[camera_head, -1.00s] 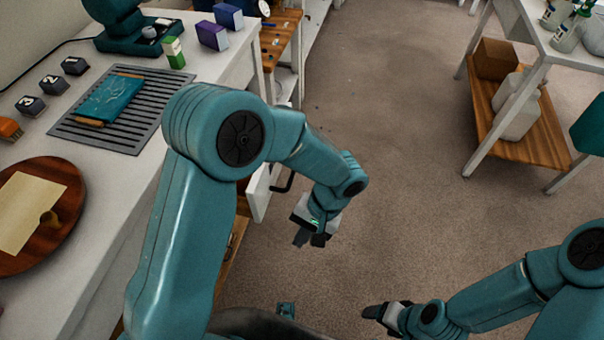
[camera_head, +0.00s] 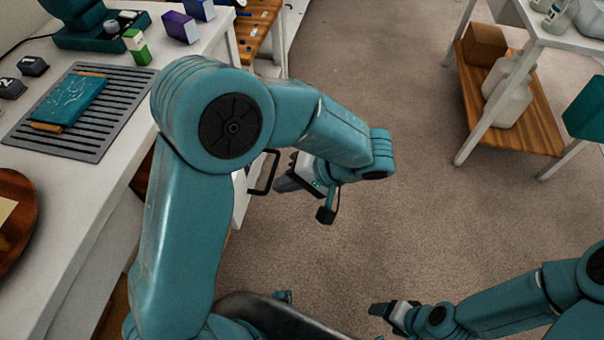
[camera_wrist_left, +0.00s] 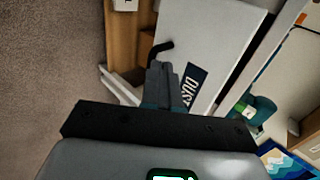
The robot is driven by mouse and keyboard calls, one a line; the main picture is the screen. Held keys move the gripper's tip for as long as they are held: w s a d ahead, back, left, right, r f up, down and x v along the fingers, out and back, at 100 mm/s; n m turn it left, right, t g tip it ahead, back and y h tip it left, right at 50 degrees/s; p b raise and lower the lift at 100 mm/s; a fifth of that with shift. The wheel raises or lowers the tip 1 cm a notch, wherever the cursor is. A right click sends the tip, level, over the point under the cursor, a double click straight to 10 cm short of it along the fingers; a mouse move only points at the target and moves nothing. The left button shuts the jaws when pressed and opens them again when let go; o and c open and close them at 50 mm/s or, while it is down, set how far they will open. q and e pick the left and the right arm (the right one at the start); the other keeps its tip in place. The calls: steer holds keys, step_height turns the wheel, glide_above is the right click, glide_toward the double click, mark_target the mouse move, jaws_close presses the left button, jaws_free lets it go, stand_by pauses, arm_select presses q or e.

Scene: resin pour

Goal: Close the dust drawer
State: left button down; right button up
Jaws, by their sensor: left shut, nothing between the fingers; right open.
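The dust drawer's white front shows in the left wrist view (camera_wrist_left: 205,45), with a dark label reading DUST and a black bar handle (camera_wrist_left: 162,47). In the head view, part of the white front (camera_head: 239,196) and the black handle (camera_head: 264,174) show beside the bench, partly behind my left arm. The front appears to stand out from the bench. My left gripper (camera_head: 284,183) is shut and empty, pointing at the front near the handle; I cannot tell whether it touches. My right gripper (camera_head: 378,310) is open and empty over the floor, away from the drawer.
The white bench (camera_head: 75,215) runs along the left, holding a grey slatted mat (camera_head: 105,125) with a teal item, a round wooden board (camera_head: 20,190) and small boxes. A white shelf table (camera_head: 465,140) stands at the right. The carpet between is clear.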

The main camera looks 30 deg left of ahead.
mark_target(247, 186)
arm_select(q)
steer(key=a, duration=0.2)
steer(key=s+a+f, duration=0.1)
steer(key=a, duration=0.2)
steer(key=shift+s+a+f, duration=0.15)
steer(key=shift+a+f, duration=0.2)
steer(key=shift+a, duration=0.1)
steer(key=s+a+b, duration=0.1)
steer(key=a+b, duration=0.1)
steer(key=a, duration=0.4)
steer(key=s+a+b, duration=0.2)
steer(key=a, duration=0.5)
steer(key=s+a+b, duration=0.2)
steer(key=a, duration=0.5)
steer(key=shift+a, duration=0.2)
steer(key=shift+s+a+b, duration=0.15)
steer(key=shift+a+b, duration=0.2)
steer(key=shift+a, duration=0.2)
steer(key=shift+a+r, duration=0.1)
steer(key=shift+r, duration=0.05)
steer(key=shift+s+a, duration=0.1)
